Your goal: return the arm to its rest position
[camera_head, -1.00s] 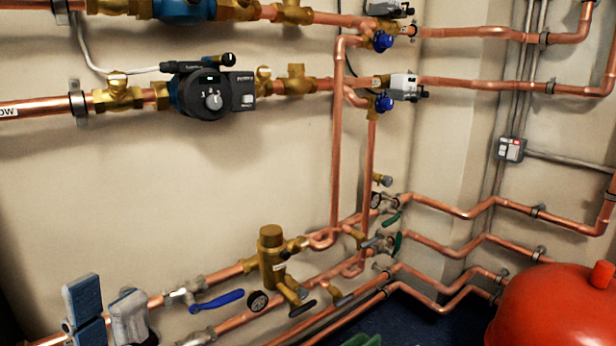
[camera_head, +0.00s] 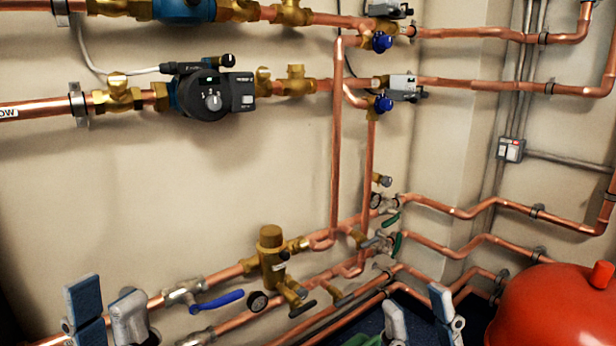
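My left gripper (camera_head: 107,310) shows at the bottom left edge, in front of the lower copper pipe (camera_head: 230,272). Its two fingers point up and stand apart, with nothing seen between them. My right gripper (camera_head: 419,315) shows at the bottom edge, right of the middle, in front of the dark blue floor. Its two fingers also point up with an empty gap between them. The rest of both arms is below the frame or hidden.
Copper pipes cross the wall with a pump (camera_head: 212,93), a brass mixing valve (camera_head: 272,258) and a blue lever handle (camera_head: 218,301). Blue-capped valves (camera_head: 384,104) sit higher up. A red tank (camera_head: 555,310) stands at bottom right, near my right gripper. The wall at left middle is bare.

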